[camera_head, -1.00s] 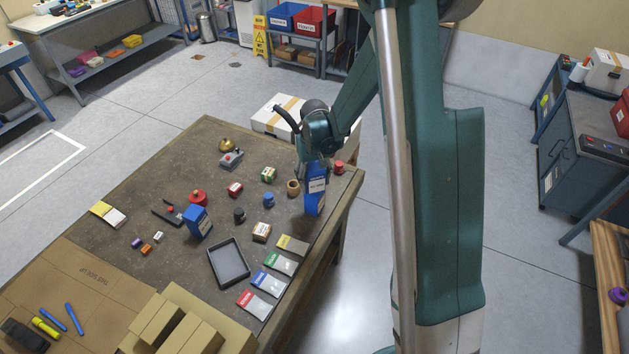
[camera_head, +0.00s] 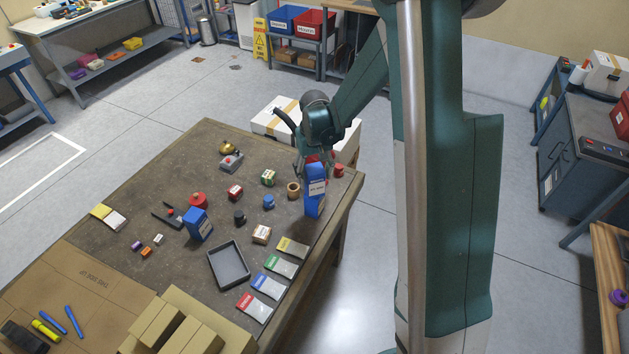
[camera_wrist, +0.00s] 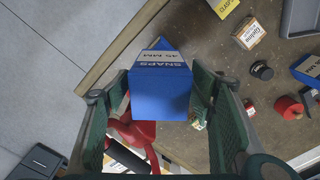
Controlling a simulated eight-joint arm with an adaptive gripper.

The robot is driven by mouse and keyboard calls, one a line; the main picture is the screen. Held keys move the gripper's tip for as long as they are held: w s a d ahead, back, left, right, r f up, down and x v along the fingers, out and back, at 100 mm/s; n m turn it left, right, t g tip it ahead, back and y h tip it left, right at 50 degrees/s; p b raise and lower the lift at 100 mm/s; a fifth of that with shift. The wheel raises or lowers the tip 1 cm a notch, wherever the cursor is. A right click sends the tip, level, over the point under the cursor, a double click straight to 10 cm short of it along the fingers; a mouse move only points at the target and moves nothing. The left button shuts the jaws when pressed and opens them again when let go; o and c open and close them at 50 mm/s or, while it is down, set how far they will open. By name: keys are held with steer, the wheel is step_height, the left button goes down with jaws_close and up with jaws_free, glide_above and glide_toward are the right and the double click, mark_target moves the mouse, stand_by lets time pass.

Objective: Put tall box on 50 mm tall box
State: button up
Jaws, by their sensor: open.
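A tall blue box (camera_head: 315,198) with a white label stands upright near the right edge of the table. In the wrist view the same box (camera_wrist: 160,95) shows the words "SNAPS 45 MM". My gripper (camera_head: 314,172) is open at the top of this box. In the wrist view its fingers (camera_wrist: 162,88) are on either side of the box, with gaps visible. Another blue box (camera_head: 198,224) with a pale label stands farther left on the table; it also shows at the right edge of the wrist view (camera_wrist: 309,70). Its size marking is too small to read.
A red object (camera_wrist: 132,130) with a dark handle lies close behind the tall box. A grey tray (camera_head: 228,266) and several labelled bags (camera_head: 280,266) lie nearer.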

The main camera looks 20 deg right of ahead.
steer(key=shift+r, duration=4.1)
steer(key=shift+r, duration=0.15)
steer(key=shift+s+r, duration=0.2)
steer(key=s+a+r+t, duration=0.2)
steer(key=s+r+t, duration=0.3)
steer(key=s+r, duration=1.4)
steer(key=s+t, duration=0.2)
steer(key=s, duration=0.9)
steer(key=shift+s+a+f, duration=0.2)
steer(key=shift+a+f, duration=0.05)
steer(key=shift+f, duration=0.2)
steer(key=shift+f, duration=0.1)
